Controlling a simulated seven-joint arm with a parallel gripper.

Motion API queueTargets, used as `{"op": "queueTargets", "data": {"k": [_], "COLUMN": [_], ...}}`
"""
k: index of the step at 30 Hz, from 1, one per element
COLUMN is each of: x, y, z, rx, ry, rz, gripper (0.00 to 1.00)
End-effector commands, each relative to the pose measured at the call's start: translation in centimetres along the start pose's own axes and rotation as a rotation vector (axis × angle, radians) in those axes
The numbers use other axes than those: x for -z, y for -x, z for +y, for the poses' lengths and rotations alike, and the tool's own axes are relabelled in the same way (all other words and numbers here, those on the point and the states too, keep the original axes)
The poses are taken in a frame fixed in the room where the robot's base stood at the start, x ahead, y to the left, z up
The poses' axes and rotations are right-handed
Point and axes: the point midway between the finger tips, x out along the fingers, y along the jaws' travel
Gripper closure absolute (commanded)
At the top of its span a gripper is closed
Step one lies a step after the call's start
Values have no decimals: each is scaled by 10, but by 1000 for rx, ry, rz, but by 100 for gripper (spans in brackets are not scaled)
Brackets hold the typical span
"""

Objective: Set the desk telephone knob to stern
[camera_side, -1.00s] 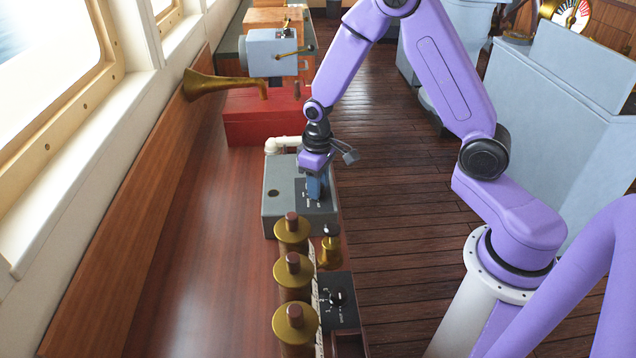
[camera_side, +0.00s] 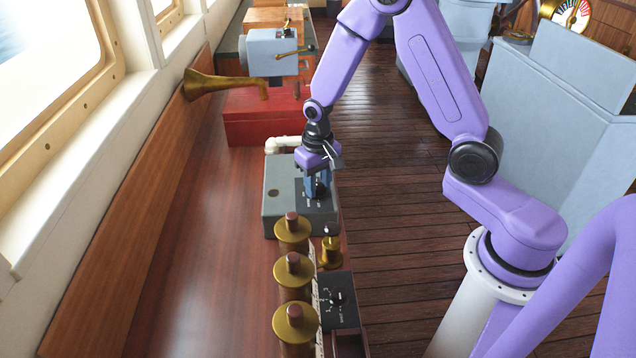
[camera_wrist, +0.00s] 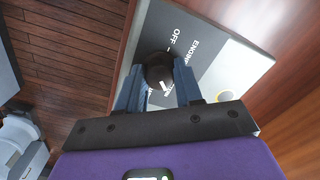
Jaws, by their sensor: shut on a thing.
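The desk telephone is a grey box (camera_side: 272,212) with a white handset on its far end and a dark label plate on top. Its black round knob (camera_wrist: 158,68) shows in the wrist view between my two blue fingers. A white mark on the knob points toward my palm, at the lower side of the picture. The words OFF and ENGINE are readable on the plate beyond the knob; the other labels are partly hidden by my fingers or too small to read. My gripper (camera_side: 317,188) is shut on the knob, pointing down; it also shows in the wrist view (camera_wrist: 158,90).
Three brass-capped cylinders (camera_side: 293,268) stand in a row in front of the box. A small brass piece (camera_side: 331,250) and another black dial panel (camera_side: 338,300) are nearby. A red box (camera_side: 250,125) with a brass horn (camera_side: 205,86) stands behind. The desk's left part is clear.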

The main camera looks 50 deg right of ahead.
Motion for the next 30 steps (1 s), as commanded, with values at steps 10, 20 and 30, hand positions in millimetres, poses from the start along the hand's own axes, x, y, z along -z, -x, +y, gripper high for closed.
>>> {"op": "queueTargets", "data": {"k": [10, 20, 30], "x": [0, 0, 2], "y": [0, 1, 40], "z": [0, 0, -1], "rx": [0, 0, 3], "ry": [1, 1, 1], "rz": [-1, 0, 7], "gripper": [42, 39, 39]}}
